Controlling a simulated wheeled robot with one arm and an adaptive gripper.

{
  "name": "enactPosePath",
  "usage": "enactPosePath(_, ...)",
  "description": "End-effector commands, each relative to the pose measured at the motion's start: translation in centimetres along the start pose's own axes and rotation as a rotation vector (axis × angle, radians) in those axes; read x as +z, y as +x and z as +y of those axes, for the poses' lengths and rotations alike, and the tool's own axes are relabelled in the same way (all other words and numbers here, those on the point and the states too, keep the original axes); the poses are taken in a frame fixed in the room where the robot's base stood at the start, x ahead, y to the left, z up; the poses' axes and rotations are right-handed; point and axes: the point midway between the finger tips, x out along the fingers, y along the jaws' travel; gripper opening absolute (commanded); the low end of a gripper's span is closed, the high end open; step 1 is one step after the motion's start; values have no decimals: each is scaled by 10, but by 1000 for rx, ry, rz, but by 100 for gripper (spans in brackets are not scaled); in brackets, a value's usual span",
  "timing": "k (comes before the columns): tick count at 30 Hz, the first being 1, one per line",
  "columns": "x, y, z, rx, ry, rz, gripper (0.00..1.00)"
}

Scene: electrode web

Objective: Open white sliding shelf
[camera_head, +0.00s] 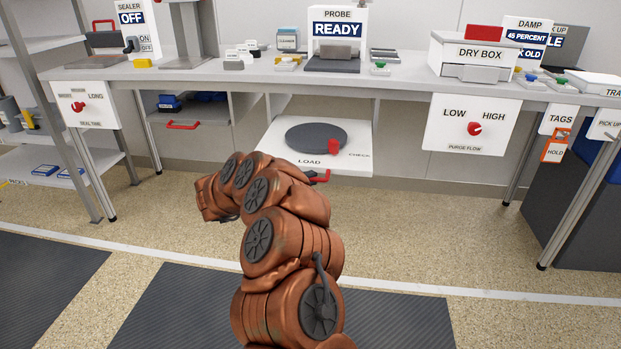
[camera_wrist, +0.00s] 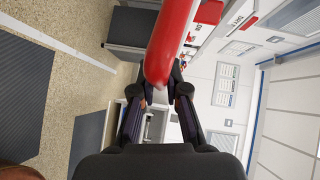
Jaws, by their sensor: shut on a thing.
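The white sliding shelf (camera_head: 350,163) stands well out from under the bench in the head view.
Left of the shelf is an open compartment with blue items and another red handle (camera_head: 182,126). A PURGE FLOW panel (camera_head: 472,124) hangs at the right. The bench top (camera_head: 400,84) holds several devices. Floor in front of the shelf is clear apart from my arm.

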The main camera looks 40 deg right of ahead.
Motion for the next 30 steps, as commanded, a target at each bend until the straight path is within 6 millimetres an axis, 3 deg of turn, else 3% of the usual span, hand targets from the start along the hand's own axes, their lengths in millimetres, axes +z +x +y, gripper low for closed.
enactPosePath(14, 0, 4, 0, 2, 0, 7, 0)
enactPosePath(15, -1, 4, 0, 2, 0, 7, 15)
enactPosePath(22, -2, 5, 0, 2, 1, 11, 39)
enactPosePath(30, -2, 4, 0, 2, 2, 11, 39)
